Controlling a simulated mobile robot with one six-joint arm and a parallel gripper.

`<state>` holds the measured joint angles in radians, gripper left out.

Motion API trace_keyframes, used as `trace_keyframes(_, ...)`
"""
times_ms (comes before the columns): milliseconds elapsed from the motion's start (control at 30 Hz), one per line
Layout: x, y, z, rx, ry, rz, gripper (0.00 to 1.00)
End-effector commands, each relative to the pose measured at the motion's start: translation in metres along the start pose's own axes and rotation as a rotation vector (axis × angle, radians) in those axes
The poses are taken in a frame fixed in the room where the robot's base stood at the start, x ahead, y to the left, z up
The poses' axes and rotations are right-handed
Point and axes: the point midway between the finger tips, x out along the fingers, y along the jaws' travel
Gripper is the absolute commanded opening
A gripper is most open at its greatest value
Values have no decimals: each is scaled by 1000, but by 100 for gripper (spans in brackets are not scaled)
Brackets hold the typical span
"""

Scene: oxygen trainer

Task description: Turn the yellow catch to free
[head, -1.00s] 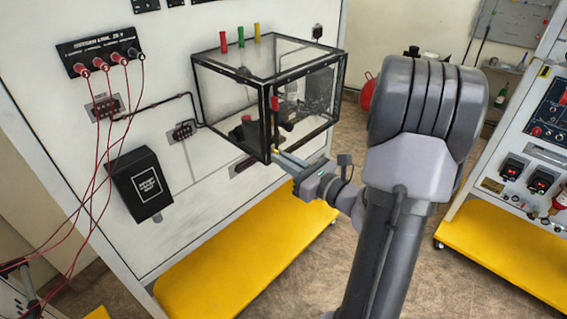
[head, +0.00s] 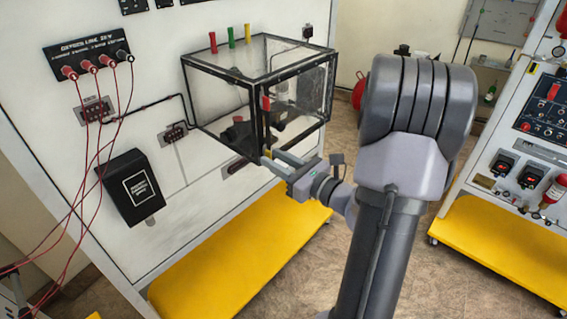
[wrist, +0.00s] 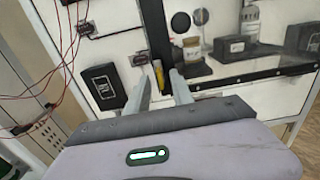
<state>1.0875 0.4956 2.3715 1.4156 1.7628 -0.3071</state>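The yellow catch (wrist: 158,74) is a small upright yellow piece at the lower front corner of the clear, black-framed box (head: 286,44). In the wrist view it shows between the two fingers of my gripper (wrist: 160,80), which are apart. A gap shows to the right of the catch; I cannot tell whether the left finger touches it. In the head view my gripper (head: 270,159) is at the box's lower front corner, and I cannot make out the catch there.
The box sticks out from a white panel (head: 100,120) and has red, green and yellow tabs (head: 231,36) on top. A black box (head: 133,188) and red cables (head: 82,150) are to the left. A yellow base (head: 240,250) lies below. Another panel (head: 545,120) stands at right.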

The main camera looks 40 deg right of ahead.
Motion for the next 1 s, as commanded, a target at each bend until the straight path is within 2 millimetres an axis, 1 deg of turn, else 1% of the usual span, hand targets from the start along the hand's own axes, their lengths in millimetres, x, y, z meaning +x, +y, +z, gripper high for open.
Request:
trace_keyframes(67, -9, -2, 0, 1, 0, -5, 28)
trace_keyframes(167, -32, -2, 1, 2, 0, -8, 28)
trace_keyframes(267, -67, -3, 1, 2, 0, -11, 28)
trace_keyframes(300, -81, -3, 1, 1, 0, -11, 28)
trace_keyframes(400, -114, -2, 2, 1, 0, -10, 28)
trace_keyframes(500, -141, -2, 1, 1, 0, -8, 28)
trace_keyframes(600, -160, -1, 1, 1, 0, -6, 28)
trace_keyframes(733, -171, 0, 0, 0, 0, -2, 28)
trace_keyframes(1000, -173, 0, 0, 0, 0, -1, 28)
